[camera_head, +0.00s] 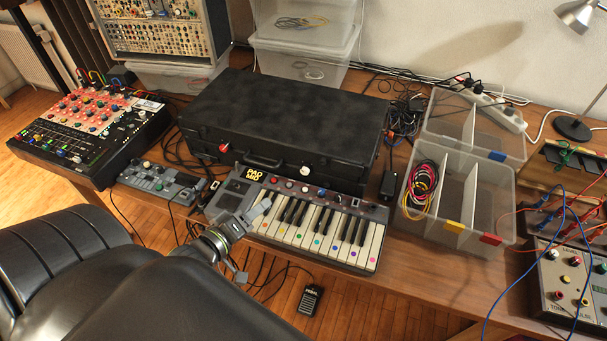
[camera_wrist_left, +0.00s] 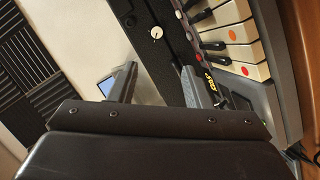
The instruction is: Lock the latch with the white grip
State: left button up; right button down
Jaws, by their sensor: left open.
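A black case (camera_head: 285,115) lies closed on the wooden table, behind a small keyboard. On its front face, right of the handle, is a latch with a white grip (camera_head: 305,171). To the left is another latch with a red grip (camera_head: 224,147). Whether either is locked is too small to tell. My left gripper (camera_head: 253,240) is open and empty, in front of the keyboard, left of and nearer than the white grip. In the left wrist view the white grip (camera_wrist_left: 156,32) shows beyond the open fingers (camera_wrist_left: 160,68), apart from them. My right gripper is not in view.
The keyboard (camera_head: 318,222) stands close in front of the case, below the latches. A small grey device (camera_head: 158,184) and a mixer (camera_head: 88,130) are at left. A clear divided bin (camera_head: 455,205) with cables is at right. A black adapter (camera_head: 388,184) lies between.

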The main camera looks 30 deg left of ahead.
aim_at(304, 172)
pick_arm(q)
jog(key=shift+w+d+r, duration=0.1)
jog(key=shift+w, duration=0.35)
jog(key=b+x, duration=0.1)
jog(key=x, duration=1.5)
jog(key=shift+w+b, duration=0.3)
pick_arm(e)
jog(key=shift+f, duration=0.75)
pick_arm(q)
jog(key=shift+c, duration=0.2)
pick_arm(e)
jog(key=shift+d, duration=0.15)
